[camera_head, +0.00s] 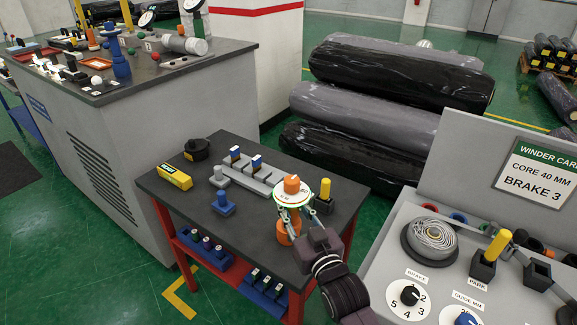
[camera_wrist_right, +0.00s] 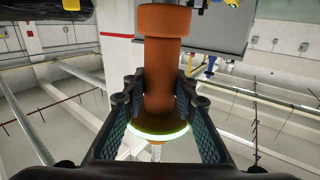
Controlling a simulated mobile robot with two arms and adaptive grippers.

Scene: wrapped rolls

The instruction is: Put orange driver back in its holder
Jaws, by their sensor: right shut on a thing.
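The orange driver (camera_wrist_right: 162,60) is between the fingers of my right gripper (camera_wrist_right: 160,100) in the wrist view, with its thick orange collar toward the picture's top. In the head view my right gripper (camera_head: 308,222) is over the right part of the dark table, and the orange handle (camera_head: 284,233) shows beside the fingers. A round disc (camera_head: 284,202) with a green rim and an orange knob (camera_head: 291,184) stands just above the handle. How they join is hidden. A black block (camera_head: 537,276) on the grey panel looks empty; I cannot tell whether it is the holder. My left gripper is out of view.
A black block with a yellow handle (camera_head: 325,190) stands near the disc. Another yellow handle (camera_head: 497,244) is in a block on the panel. A grey rack (camera_head: 262,186), a blue piece (camera_head: 223,204) and a yellow device (camera_head: 174,177) occupy the table. The table's front left is clear.

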